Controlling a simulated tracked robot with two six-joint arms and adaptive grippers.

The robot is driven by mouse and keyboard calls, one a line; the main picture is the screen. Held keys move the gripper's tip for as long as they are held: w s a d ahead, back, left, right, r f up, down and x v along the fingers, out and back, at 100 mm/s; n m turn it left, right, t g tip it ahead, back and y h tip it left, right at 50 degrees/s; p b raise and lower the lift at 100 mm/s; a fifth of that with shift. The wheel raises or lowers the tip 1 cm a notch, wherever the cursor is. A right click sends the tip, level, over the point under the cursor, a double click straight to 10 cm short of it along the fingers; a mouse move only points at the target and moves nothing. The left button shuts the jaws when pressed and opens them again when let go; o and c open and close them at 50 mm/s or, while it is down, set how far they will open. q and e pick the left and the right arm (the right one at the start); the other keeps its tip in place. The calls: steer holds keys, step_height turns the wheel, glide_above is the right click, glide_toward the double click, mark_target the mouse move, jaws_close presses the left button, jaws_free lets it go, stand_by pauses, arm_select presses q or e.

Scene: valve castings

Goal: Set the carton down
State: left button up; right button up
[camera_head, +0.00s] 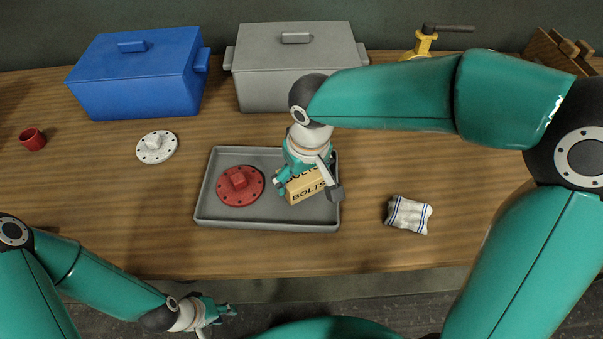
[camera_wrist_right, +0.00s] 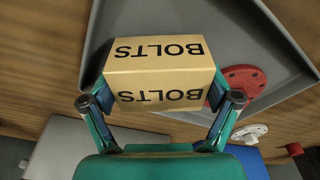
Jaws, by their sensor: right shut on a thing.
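The tan carton (camera_head: 306,187), printed BOLTS in black, is over the right half of the grey tray (camera_head: 215,215). My right gripper (camera_head: 308,184) is shut on it, with one finger on each side. In the right wrist view the carton (camera_wrist_right: 160,76) sits between the two fingers, with two printed faces showing. I cannot tell whether its underside touches the tray floor. My left gripper (camera_head: 217,312) is empty at the bottom left, off the table's front edge; its finger gap is unclear.
A red flanged casting (camera_head: 240,186) lies in the tray's left half. A white casting (camera_head: 156,147), red cup (camera_head: 33,139) and striped cloth (camera_head: 408,214) lie around the tray. Blue (camera_head: 140,78) and grey (camera_head: 297,75) lidded bins and a yellow valve (camera_head: 422,43) stand behind.

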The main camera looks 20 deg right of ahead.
steer(key=shift+f, duration=0.45)
steer(key=shift+f+b, duration=0.15)
steer(key=shift+b, duration=0.2)
steer(key=o, duration=1.2)
steer(key=r, duration=0.3)
steer(key=s+r, duration=0.1)
steer(key=r, duration=0.7)
steer(key=shift+s+d, duration=0.15)
steer(key=shift+s, duration=0.15)
steer(key=shift+s+r, duration=0.1)
steer(key=shift+r, duration=0.3)
